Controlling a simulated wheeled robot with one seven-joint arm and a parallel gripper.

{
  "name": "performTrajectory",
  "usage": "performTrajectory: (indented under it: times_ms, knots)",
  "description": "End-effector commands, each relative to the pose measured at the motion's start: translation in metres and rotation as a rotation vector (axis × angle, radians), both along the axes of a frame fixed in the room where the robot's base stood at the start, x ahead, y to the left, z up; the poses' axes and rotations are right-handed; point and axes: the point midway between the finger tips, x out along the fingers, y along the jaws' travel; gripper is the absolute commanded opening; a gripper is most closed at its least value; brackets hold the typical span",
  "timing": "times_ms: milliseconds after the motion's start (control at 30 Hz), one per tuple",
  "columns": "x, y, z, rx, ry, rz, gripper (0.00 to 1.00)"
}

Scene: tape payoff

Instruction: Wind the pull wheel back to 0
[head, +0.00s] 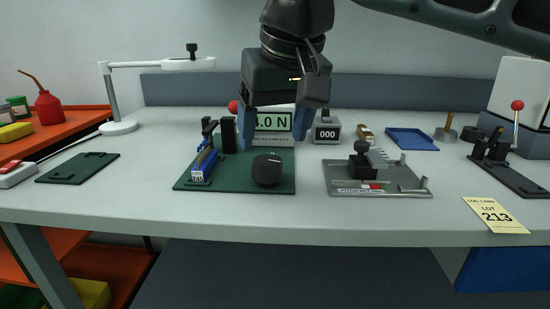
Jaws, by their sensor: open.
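The pull wheel looks to be the dark round knob (267,169) on the front right of a dark green board (225,183). A force display (273,122) behind the board shows a reading ending in "0 N"; its left part is hidden by my gripper. My gripper (275,140) hangs above the back of the board, pointing down, with its blue fingers spread apart and nothing between them. It is above and behind the knob in the picture, apart from it.
A blue tape fixture (204,163) and a black post (228,135) stand on the board's left. A grey fixture (375,180) stands to the right. A counter reading 000 (326,131) is behind. A lot card (495,214) lies at the front right edge.

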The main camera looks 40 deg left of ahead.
Motion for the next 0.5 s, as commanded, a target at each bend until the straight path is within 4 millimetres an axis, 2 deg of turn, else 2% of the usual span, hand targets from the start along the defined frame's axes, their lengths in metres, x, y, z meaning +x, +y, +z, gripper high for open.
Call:
performTrajectory:
  times_ms: [33,233,500]
  knots:
    - [0.002,0.002,-0.010,-0.002,0.000,-0.002,0.77]
    - [0.007,0.012,-0.037,0.000,0.000,0.000,0.77]
    - [0.011,0.019,-0.052,0.002,-0.001,0.001,0.77]
